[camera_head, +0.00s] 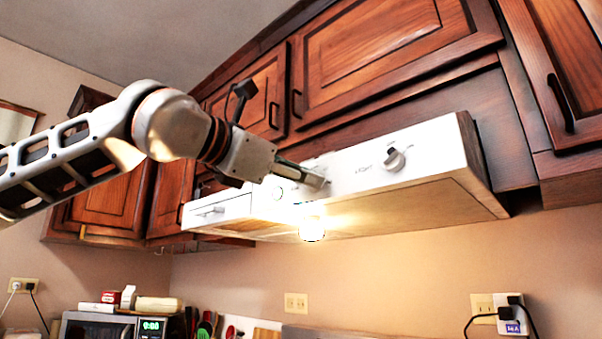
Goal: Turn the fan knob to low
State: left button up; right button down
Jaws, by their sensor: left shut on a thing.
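The white range hood (430,148) hangs under the dark wood cabinets. My left gripper (319,180) comes in from the left and touches the hood's front panel near its middle. Its fingers are shut on a knob there, taken to be the fan knob, which the fingers mostly hide. I cannot read which setting it points to. My right gripper is not in view.
A lit bulb (312,229) glows under the hood. Cabinet doors (375,50) with dark handles are above. A microwave (110,326) with items on top stands at lower left. Outlets (296,303) are on the wall. The space below the hood is open.

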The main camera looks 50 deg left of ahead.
pick_arm(q)
jog(key=shift+m, duration=1.4)
jog(key=shift+f, duration=0.1)
jog(key=o, duration=1.1)
jog(key=shift+c, duration=0.2)
jog(key=s+d, duration=0.1)
jog(key=s, duration=1.1)
jog(key=shift+d, duration=0.25)
